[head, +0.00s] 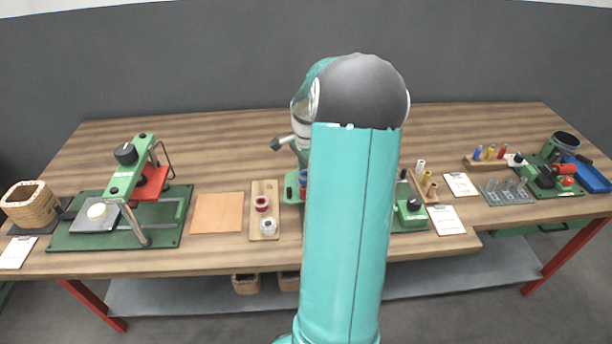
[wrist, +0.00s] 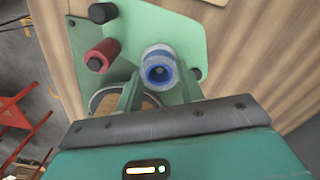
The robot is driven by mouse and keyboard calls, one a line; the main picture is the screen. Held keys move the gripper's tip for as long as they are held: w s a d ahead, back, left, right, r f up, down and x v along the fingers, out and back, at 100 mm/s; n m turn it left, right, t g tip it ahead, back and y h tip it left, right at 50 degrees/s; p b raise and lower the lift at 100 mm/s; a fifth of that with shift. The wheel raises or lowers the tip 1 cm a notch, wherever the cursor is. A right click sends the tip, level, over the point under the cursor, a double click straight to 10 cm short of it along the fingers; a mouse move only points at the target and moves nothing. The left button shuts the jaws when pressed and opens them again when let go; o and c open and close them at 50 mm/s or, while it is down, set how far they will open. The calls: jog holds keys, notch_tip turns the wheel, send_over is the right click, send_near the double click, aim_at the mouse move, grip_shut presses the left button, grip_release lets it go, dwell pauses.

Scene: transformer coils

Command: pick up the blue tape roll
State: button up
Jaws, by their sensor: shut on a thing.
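In the wrist view the blue tape roll (wrist: 158,70), blue and white with a dark hollow centre, sits between the two fingers of my gripper (wrist: 158,84). The fingers are shut on it from both sides. Behind it is a light green plate (wrist: 190,37). I cannot tell whether the roll still touches the plate or a peg. In the head view my teal arm hides the gripper's fingertips. A small blue patch shows just left of the arm there, too small to identify.
Beside the held roll are a red roll (wrist: 97,55) and a black cylinder (wrist: 103,13). On the wooden bench (head: 220,140) are a green press (head: 120,205), an orange mat (head: 217,212) and a wooden spool tray (head: 264,190) left of my arm. Green machines and a spool rack (head: 435,197) stand right.

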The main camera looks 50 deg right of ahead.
jog(key=shift+r, duration=0.55)
notch_tip(320, 180, up, 2)
jog(key=shift+r, duration=0.15)
jog(key=s+a+r, duration=0.7)
jog(key=s+r, duration=0.2)
jog(key=s, duration=0.3)
jog(key=shift+r, duration=0.3)
